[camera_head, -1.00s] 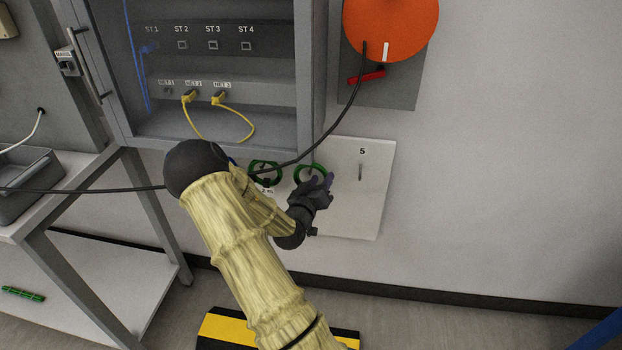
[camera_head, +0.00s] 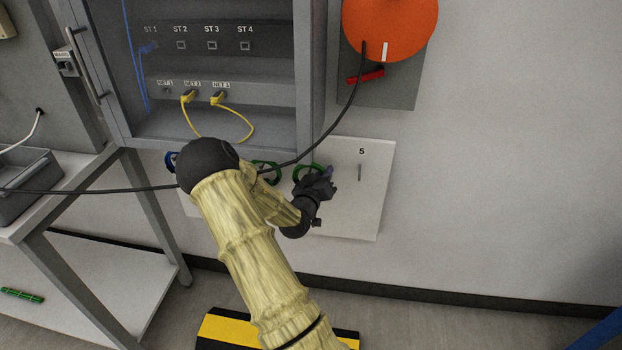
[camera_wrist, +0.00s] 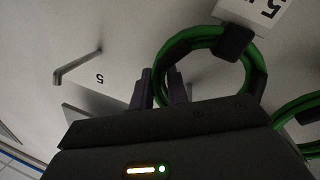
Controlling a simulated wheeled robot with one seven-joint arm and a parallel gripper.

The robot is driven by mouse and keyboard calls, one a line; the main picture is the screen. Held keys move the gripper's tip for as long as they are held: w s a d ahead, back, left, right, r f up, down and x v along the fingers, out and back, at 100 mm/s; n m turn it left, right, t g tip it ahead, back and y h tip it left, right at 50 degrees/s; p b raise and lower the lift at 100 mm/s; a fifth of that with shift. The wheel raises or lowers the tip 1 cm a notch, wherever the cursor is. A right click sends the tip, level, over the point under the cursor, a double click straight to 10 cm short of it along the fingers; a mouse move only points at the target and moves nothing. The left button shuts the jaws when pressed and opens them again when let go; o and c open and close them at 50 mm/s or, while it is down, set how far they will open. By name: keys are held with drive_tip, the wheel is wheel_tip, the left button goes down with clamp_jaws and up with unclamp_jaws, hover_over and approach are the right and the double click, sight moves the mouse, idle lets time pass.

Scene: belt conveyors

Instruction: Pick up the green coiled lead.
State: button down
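My gripper (camera_wrist: 160,86) is at the coil's left side in the wrist view. Its two dark purple fingers stand apart, with the coil's near strand appearing to lie between them; contact is unclear. A second green coil (camera_wrist: 298,112) is at the right edge, and in the head view (camera_head: 268,167) it hangs to the left.
An empty hook (camera_head: 360,172) under the number 5 is right of my gripper. A blue coil (camera_head: 171,160) is mostly hidden by my arm. A black cable (camera_head: 328,132) crosses in front of the white board (camera_head: 358,220). The open cabinet (camera_head: 310,80) is above.

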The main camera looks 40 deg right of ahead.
drive_tip(key=shift+r, duration=0.1)
wheel_tip(320, 180, up, 4)
drive_tip(key=shift+f+p, duration=0.1)
drive_tip(key=shift+p, duration=0.35)
drive_tip(key=p+v, duration=0.2)
drive_tip(key=v, duration=1.6)
drive_tip(key=shift+f, duration=0.3)
